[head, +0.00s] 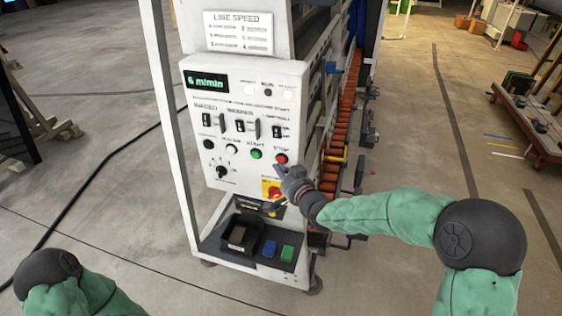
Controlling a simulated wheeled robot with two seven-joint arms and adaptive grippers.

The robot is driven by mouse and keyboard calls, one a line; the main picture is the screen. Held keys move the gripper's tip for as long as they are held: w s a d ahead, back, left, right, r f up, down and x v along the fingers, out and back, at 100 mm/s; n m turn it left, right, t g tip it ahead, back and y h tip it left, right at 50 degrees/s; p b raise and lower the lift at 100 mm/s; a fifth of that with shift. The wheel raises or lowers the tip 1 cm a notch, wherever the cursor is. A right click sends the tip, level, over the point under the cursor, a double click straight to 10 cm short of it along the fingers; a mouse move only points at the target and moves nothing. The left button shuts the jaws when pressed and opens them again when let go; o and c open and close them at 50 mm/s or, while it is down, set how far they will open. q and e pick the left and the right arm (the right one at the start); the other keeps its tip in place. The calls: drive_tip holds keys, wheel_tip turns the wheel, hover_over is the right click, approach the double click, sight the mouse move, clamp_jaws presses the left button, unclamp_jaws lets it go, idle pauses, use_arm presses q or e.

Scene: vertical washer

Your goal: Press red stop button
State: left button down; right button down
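The red stop button (281,158) sits at the lower right of the white control panel (215,161), under a "STOP" label. My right gripper (279,180) is in front of the panel, just below the red button. It looks a little apart from the button, but I cannot tell the exact gap. Its fingers are small and dark here, and I cannot tell whether they are open or shut. The green start button (256,154) is to the left of the red one. Only part of my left arm shows at the lower left; its gripper is out of view.
A red and yellow rotary switch (271,190) sits below the stop button, partly behind my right gripper. A lower shelf holds a black box (238,240) and small blue and green items. An orange roller conveyor (340,130) runs behind the panel. Floor at left is mostly clear.

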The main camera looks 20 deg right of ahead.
drive_tip(key=shift+s+a+b, duration=0.25)
drive_tip(key=shift+s+a, duration=0.45)
drive_tip(key=shift+s, duration=0.35)
drive_tip(key=shift+s+a+b, duration=0.2)
drive_tip(key=shift+s+a, duration=0.5)
drive_tip(key=shift+s, duration=0.3)
drive_tip(key=shift+f, duration=0.1)
drive_tip(key=s+a+f+g+b, duration=0.1)
drive_tip(key=s+f+g, duration=0.2)
drive_tip(key=f, duration=0.8)
drive_tip(key=s+a+f+n+g+b, duration=0.1)
drive_tip(key=s+f+g+b, duration=0.15)
drive_tip(key=f, duration=0.75)
drive_tip(key=s+a+f+g+b, duration=0.1)
drive_tip(key=s+f+g, duration=0.2)
drive_tip(key=f, duration=0.8)
drive_tip(key=s+a+f+n+g+b, duration=0.1)
drive_tip(key=s+a+f+g, duration=0.1)
drive_tip(key=s+f, duration=0.7)
drive_tip(key=s+a+f+g+b, duration=0.2)
drive_tip(key=s+f+g, duration=0.3)
drive_tip(key=s+f, duration=0.5)
drive_tip(key=shift+s+n+y, duration=0.4)
drive_tip(key=shift+s, duration=0.45)
